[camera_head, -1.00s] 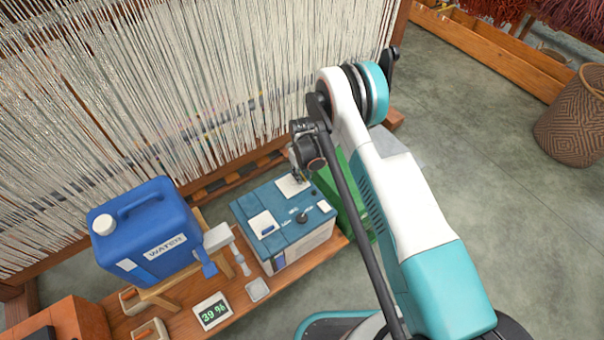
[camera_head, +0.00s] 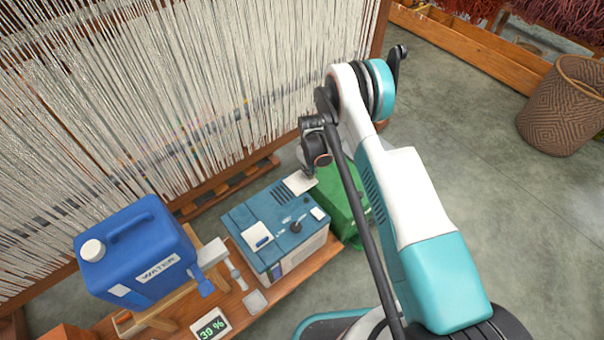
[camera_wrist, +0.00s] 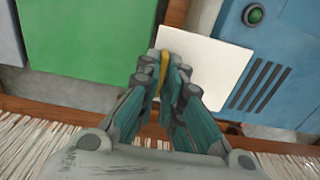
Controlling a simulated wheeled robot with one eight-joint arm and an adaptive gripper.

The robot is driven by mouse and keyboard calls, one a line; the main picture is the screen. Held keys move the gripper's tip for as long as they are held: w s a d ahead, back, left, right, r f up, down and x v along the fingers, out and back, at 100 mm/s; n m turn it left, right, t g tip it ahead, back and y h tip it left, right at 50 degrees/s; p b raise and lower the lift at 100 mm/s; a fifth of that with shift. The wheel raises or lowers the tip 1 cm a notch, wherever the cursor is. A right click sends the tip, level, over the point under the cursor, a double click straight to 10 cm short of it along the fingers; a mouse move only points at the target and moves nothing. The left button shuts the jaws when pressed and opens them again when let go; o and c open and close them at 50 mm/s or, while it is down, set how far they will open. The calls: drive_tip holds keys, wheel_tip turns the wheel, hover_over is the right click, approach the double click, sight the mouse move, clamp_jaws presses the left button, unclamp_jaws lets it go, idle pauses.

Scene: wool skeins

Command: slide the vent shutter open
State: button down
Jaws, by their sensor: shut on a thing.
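The vent shutter (camera_wrist: 210,58) is a flat white plate on top of the blue machine (camera_wrist: 292,55). Dark vent slots (camera_wrist: 262,85) lie uncovered beside it, and they also show in the head view (camera_head: 281,193). In that view, the shutter (camera_head: 299,181) sits at the machine's far right edge. In the wrist view it sticks out over the gap towards the green box. My gripper (camera_wrist: 167,68) is shut on the shutter's yellowish tab (camera_wrist: 163,72), which is mostly hidden between the fingers. In the head view my wrist hides the fingertips.
A green box (camera_head: 343,205) stands close to the right of the machine. A blue water can (camera_head: 135,240) on a wooden stand is at the left. A display (camera_head: 211,326) lies on the wooden bench. Loom threads (camera_head: 150,100) hang behind.

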drive_tip(key=c, duration=1.7)
unclamp_jaws()
wheel_tip(320, 180, up, 12)
